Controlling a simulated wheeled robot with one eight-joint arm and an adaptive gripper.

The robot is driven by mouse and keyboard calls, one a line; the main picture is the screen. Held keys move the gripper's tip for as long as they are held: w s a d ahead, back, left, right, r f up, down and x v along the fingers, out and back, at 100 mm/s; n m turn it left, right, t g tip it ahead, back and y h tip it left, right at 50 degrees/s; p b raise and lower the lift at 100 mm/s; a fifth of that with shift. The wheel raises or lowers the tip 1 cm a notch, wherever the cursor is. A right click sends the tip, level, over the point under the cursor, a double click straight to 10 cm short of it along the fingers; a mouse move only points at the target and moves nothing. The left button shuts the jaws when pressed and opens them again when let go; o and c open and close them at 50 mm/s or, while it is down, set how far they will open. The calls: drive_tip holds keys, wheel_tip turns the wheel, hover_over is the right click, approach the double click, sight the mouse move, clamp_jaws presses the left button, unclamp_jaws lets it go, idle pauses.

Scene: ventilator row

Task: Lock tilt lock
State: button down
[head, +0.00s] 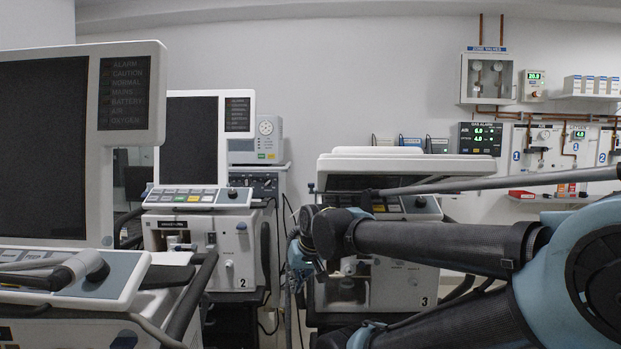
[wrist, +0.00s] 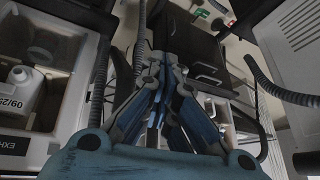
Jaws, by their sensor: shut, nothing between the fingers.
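My gripper (wrist: 163,62) is shut and empty in the wrist view, its fingertips drawn together. In the head view it is partly hidden by my dark arm, beside the left side of the ventilator marked 3 (head: 393,290). That ventilator's screen unit (head: 400,164) lies tipped back, almost flat, unlike the upright screen (head: 189,142) of the ventilator marked 2 (head: 226,262). I cannot pick out the tilt lock for certain in either view; my arm covers part of ventilator 3's front.
A large ventilator screen (head: 45,140) stands close at the left. A grey machine (head: 256,140) stands behind ventilator 2. In the wrist view, corrugated hoses (wrist: 283,91) hang near my gripper, and a white housing with a bottle (wrist: 22,88) is at the left.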

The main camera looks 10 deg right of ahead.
drive_tip(key=w+a+r+t+y, duration=0.1)
drive_tip(key=w+a+r+y, duration=0.1)
drive_tip(key=w+a+r, duration=0.75)
drive_tip(key=w+a+r+t+y, duration=0.1)
drive_tip(key=w+a+r, duration=0.55)
drive_tip(key=r, duration=0.55)
drive_tip(key=w+d+r+m+g+h, duration=0.1)
drive_tip(key=w+d+r+g+h, duration=0.15)
drive_tip(key=w+d+r, duration=0.7)
drive_tip(key=w+d+r+m+g+h, duration=0.1)
drive_tip(key=d+r, duration=0.3)
drive_tip(key=d, duration=0.4)
drive_tip(key=w+d+r+m+g+h, duration=0.1)
drive_tip(key=w+d+r+h, duration=0.1)
drive_tip(key=d, duration=0.6)
wheel_tip(320, 180, up, 3)
drive_tip(key=shift+w+f+m+g, duration=0.15)
drive_tip(key=shift+w+m+g, duration=0.25)
drive_tip(key=shift+w, duration=0.2)
